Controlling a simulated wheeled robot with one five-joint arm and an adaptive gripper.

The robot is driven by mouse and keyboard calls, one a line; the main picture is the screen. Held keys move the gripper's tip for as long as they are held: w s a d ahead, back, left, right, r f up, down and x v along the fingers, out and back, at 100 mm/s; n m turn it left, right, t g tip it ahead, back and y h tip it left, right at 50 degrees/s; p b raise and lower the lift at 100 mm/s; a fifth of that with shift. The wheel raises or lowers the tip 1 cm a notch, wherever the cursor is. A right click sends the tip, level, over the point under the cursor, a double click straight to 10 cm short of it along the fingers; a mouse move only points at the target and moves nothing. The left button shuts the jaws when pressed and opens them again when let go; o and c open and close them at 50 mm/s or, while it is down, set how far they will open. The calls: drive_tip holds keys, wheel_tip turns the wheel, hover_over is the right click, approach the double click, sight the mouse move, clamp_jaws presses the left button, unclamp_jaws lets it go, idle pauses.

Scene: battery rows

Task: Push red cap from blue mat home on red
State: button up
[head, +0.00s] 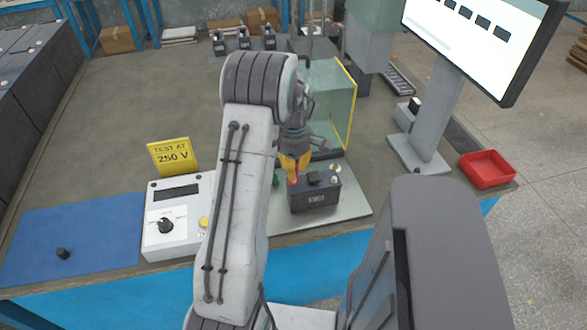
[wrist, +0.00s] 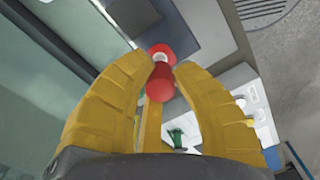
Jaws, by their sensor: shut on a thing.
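My gripper (head: 293,179) has yellow fingers and is low over the left end of a dark battery (head: 315,199). In the wrist view its fingertips (wrist: 162,76) are closed on a small red cap (wrist: 160,77). Just beyond the cap is a red ring (wrist: 159,51) with a pale centre, seemingly the battery's red terminal. Cap and ring overlap in the picture; I cannot tell if they touch. The blue mat (head: 100,225) lies at the left front of the bench and holds a black cap (head: 63,254).
A white tester (head: 178,215) with a yellow 250 V sign (head: 172,155) stands left of my arm. A clear guard with a yellow edge (head: 349,105) stands behind the battery. A monitor (head: 480,40) and a red tray (head: 487,169) are at right. The bench's left middle is clear.

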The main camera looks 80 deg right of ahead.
drive_tip(key=shift+f+b, duration=1.15)
drive_tip(key=shift+f, duration=0.35)
idle(2.2)
drive_tip(key=o, duration=1.4)
drive_tip(key=shift+r, duration=0.25)
drive_tip(key=shift+r+p, duration=2.55)
drive_tip(key=shift+r, duration=0.8)
